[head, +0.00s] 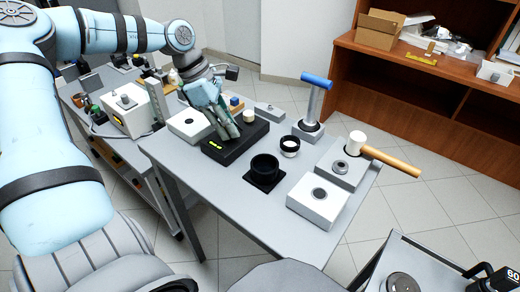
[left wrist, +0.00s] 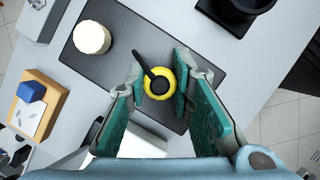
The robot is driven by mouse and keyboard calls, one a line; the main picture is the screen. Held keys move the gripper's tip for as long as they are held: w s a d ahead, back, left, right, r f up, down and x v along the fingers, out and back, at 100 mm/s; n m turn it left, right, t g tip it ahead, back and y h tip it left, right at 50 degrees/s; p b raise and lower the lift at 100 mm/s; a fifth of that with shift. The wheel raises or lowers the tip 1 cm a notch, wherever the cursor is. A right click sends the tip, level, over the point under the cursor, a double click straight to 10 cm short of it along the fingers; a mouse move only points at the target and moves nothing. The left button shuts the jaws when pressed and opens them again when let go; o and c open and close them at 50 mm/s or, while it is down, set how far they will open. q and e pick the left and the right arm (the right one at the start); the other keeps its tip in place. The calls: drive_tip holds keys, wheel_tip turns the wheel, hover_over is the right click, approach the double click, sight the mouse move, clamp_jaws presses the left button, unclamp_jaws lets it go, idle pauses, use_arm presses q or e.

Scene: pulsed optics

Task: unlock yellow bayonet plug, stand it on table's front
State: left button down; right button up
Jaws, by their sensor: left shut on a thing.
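The yellow bayonet plug (left wrist: 151,94) shows in the left wrist view as a yellow disc with a black knob and a black lever pointing to the upper left. It sits over the black block (left wrist: 105,65). My left gripper (left wrist: 160,78) has its two fingers on either side of the plug, shut on it. In the head view my left gripper (head: 230,132) reaches down onto the black block (head: 250,142) and hides the plug. Whether the plug is turned or seated cannot be told. My right gripper is in neither view.
A cream cylinder (left wrist: 92,37) stands on the block beside the plug. On the table (head: 220,185) are a black round holder (head: 265,168), a ring stand (head: 289,146), a blue-handled tool (head: 314,95), a white box (head: 318,198) and a mallet (head: 385,160). The front left table area is clear.

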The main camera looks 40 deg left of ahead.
use_arm(q)
drive_tip(key=shift+f+n+b, duration=0.15)
drive_tip(key=shift+n+b, duration=0.15)
drive_tip(key=shift+b, duration=0.05)
drive_tip(key=n+t+y+b, duration=0.1)
drive_tip(key=n+b, duration=0.2)
drive_tip(key=b, duration=0.1)
drive_tip(key=shift+f, duration=0.2)
drive_tip(key=shift+s+r+n+b, duration=0.1)
drive_tip(key=shift+r+n+b, duration=0.05)
drive_tip(key=shift+n+b, duration=0.35)
drive_tip(key=c, duration=2.2)
unclamp_jaws()
drive_tip(key=shift+r+p, duration=0.15)
drive_tip(key=shift+p, duration=0.15)
clamp_jaws()
drive_tip(key=shift+r, duration=0.1)
